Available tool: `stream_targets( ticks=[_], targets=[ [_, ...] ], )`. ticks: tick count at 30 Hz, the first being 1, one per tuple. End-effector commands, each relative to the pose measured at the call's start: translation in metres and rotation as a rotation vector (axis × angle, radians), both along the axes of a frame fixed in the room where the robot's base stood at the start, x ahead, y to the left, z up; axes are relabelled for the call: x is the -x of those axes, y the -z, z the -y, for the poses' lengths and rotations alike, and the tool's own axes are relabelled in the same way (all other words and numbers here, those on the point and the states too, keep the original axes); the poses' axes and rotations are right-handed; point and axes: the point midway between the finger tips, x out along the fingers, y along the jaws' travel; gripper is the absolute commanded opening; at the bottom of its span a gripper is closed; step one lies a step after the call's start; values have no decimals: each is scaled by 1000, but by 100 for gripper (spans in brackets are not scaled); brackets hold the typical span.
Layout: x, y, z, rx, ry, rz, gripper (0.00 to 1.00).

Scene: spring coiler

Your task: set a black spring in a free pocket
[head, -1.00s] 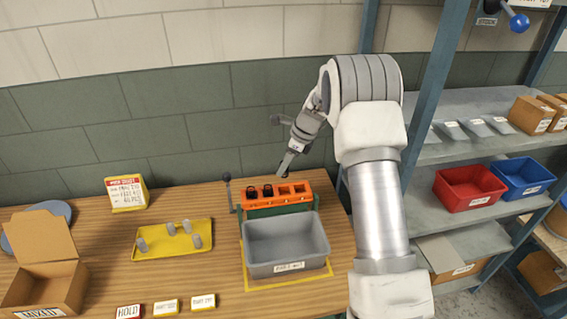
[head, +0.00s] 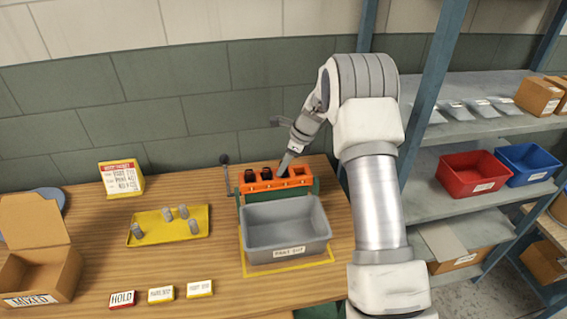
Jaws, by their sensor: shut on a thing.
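An orange block (head: 298,183) with a row of square pockets stands on a green base behind the grey bin. Black springs sit in its two leftmost pockets, one in the left end pocket (head: 249,175) and one in the second (head: 267,173). The pockets to the right of these look free, though my gripper partly covers one. My gripper (head: 285,163) points down at the block's third pocket from the left. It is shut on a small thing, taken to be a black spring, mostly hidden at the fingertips. I cannot tell whether it is inside the pocket.
A lever with a dark knob (head: 225,160) rises at the block's left end. The grey bin (head: 287,228) stands in front. A yellow tray (head: 155,237) with several grey pieces, a brown box (head: 45,270) and small signs lie left. A shelf post (head: 425,95) stands right of my arm.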

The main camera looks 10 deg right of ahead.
Motion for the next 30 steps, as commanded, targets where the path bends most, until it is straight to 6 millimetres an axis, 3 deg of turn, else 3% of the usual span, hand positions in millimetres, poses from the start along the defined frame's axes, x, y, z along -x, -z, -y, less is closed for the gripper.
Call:
stream_targets(
  ticks=[13,14,19,30],
  targets=[
    [1,9,0,0,1,-2,0],
    [1,9,0,0,0,-2,39],
    [1,10,0,1,0,-3,68],
    [2,11,-1,0,-2,-7,68]
  ],
)
